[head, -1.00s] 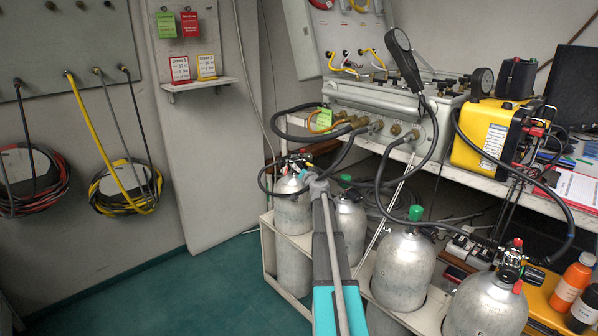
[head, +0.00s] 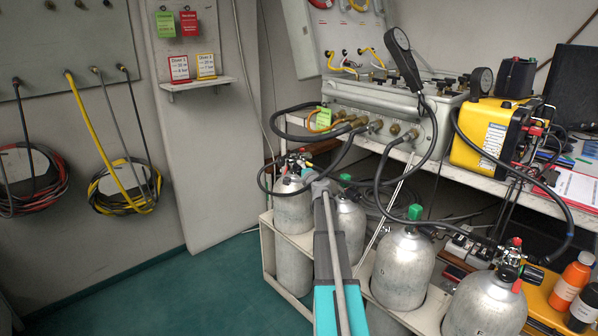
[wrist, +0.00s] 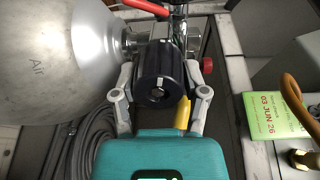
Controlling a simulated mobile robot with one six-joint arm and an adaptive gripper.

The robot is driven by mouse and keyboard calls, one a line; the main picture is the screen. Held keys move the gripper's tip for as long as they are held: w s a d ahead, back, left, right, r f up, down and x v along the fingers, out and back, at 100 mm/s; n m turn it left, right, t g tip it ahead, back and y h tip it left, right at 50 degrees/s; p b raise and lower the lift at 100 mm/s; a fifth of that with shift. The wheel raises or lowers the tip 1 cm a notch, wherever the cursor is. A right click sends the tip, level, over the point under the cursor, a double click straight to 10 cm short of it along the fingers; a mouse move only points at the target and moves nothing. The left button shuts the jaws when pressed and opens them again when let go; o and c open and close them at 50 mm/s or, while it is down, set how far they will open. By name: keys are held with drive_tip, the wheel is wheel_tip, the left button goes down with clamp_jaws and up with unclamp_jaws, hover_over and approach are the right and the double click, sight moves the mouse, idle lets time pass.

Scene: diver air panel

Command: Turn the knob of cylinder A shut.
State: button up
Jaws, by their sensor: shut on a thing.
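The black ribbed knob (wrist: 160,78) sits on the valve of a grey cylinder marked "Air" (wrist: 60,60) in the wrist view. My gripper (wrist: 160,88) has one finger on each side of the knob and is shut on it. In the head view, the far-left cylinder (head: 291,208) stands in the rack with a hose at its valve. My wrist (head: 325,186) is just right of that valve and hides the knob and fingers there. The cylinder's letter does not show.
More cylinders stand in the rack, one with a green cap (head: 404,265) and one at the right (head: 485,305). Black hoses loop above them to the grey panel box (head: 385,108). A green tag (wrist: 275,115) and brass fitting are right of the knob. Green floor (head: 190,290) is clear at left.

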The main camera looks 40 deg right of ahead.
drive_tip(key=m, duration=0.5)
drive_tip(key=shift+w+d+f+m, duration=0.1)
drive_tip(key=shift+m, duration=0.2)
drive_tip(key=m, duration=0.4)
drive_tip(key=shift+b, duration=0.3)
drive_tip(key=m, duration=0.4)
drive_tip(key=shift+f+m+t+y, duration=0.1)
drive_tip(key=shift+m+t+y, duration=0.2)
drive_tip(key=shift+m, duration=0.1)
drive_tip(key=m, duration=0.4)
drive_tip(key=shift+m+b, duration=0.3)
drive_tip(key=shift+b, duration=0.05)
drive_tip(key=m, duration=0.7)
drive_tip(key=shift+a, duration=0.25)
drive_tip(key=m, duration=0.4)
drive_tip(key=shift+h, duration=0.4)
drive_tip(key=m, duration=0.3)
drive_tip(key=shift+a+m, duration=0.1)
drive_tip(key=shift+m, duration=0.3)
